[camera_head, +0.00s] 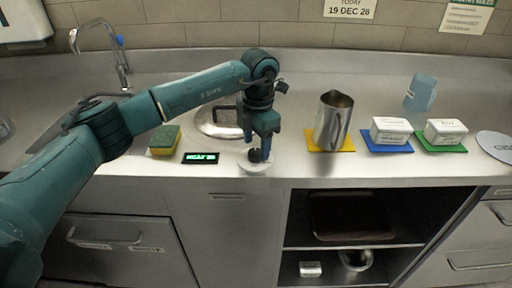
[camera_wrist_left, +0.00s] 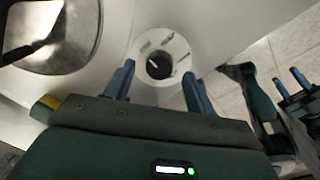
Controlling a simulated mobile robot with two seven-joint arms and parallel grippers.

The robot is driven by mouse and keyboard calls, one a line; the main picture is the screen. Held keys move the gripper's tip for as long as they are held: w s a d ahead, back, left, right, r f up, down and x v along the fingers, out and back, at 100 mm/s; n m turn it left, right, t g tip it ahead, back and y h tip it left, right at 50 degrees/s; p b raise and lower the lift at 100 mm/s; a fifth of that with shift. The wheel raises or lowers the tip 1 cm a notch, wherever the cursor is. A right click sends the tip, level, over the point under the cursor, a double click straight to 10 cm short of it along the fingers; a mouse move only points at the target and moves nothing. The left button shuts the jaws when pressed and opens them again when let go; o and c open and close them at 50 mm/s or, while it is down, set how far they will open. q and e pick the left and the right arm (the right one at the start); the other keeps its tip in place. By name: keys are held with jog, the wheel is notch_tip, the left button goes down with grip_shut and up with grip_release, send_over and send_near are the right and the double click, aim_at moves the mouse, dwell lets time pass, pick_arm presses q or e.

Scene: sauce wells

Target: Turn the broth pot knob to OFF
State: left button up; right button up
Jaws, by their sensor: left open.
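The black knob (camera_wrist_left: 159,67) sits on a round white dial plate (camera_wrist_left: 177,45) with small labels too blurred to read. Its white pointer mark faces the left in the left wrist view. My left gripper (camera_wrist_left: 158,86) is open and empty, its blue fingers apart with the knob beyond their tips. In the head view the left gripper (camera_head: 259,156) points down over the plate (camera_head: 254,168) and mostly hides the knob. The lidded pot (camera_head: 217,118) stands just behind. My right gripper (camera_wrist_left: 291,82) shows at the right of the wrist view, fingers apart.
A green-lit display (camera_head: 201,158) and a sponge (camera_head: 164,141) lie left of the knob. A metal pitcher (camera_head: 333,121), white tubs (camera_head: 390,130) (camera_head: 445,131) on coloured mats and a blue jug (camera_head: 420,93) stand right. Open shelves (camera_head: 300,240) are below the counter.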

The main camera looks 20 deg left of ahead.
aim_at(258, 153)
pick_arm(q)
notch_tip(258, 153, up, 11)
jog(key=shift+s+d+b, duration=0.2)
jog(key=shift+d+b, duration=0.05)
jog(key=shift+b, duration=0.15)
